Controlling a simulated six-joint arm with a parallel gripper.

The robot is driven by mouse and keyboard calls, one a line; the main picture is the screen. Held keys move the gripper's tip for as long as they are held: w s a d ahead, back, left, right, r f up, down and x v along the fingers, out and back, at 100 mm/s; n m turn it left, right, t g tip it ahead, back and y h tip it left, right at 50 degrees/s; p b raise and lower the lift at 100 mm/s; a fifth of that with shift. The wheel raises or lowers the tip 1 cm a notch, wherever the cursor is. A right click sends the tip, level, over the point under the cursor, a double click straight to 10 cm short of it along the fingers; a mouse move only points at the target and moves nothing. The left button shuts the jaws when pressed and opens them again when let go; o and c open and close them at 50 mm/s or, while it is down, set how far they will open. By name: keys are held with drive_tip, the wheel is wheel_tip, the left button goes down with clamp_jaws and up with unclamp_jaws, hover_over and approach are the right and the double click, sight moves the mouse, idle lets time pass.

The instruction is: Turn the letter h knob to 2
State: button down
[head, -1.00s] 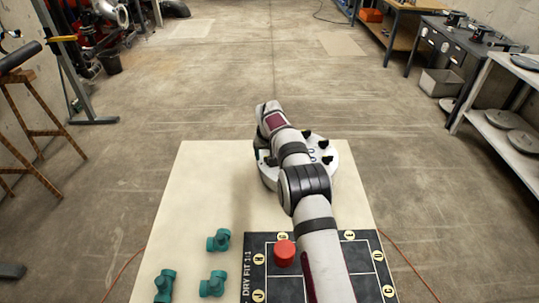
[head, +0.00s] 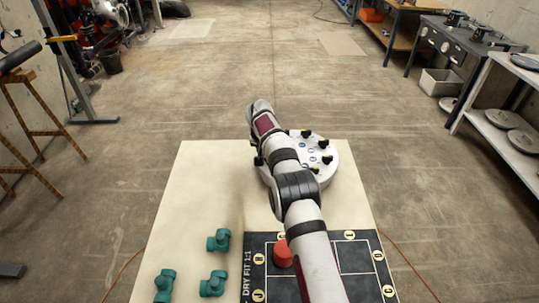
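A round white panel (head: 328,172) stands at the far right part of the pale table. It carries several black knobs, one of them (head: 325,143) near its right rim, with small blue marks between them. The letters and numbers are too small to read, so I cannot tell which knob is h or where it points. My gripper (head: 258,160) is at the panel's left edge, mostly hidden under my wrist. I cannot see its fingers or whether it touches a knob. My arm covers the panel's left and near parts.
Several green pipe fittings (head: 219,240) lie on the table's left side. A black mat (head: 355,258) marked "DRY FIT 1:1" with yellow letter discs lies at the front right. A red cylindrical piece (head: 281,255) stands on it, partly behind my arm. The table's back left is clear.

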drive_tip(key=shift+m+h, duration=0.3)
drive_tip(key=shift+m, duration=0.6)
drive_tip(key=shift+c, duration=1.9)
unclamp_jaws()
drive_tip(key=v, duration=1.6)
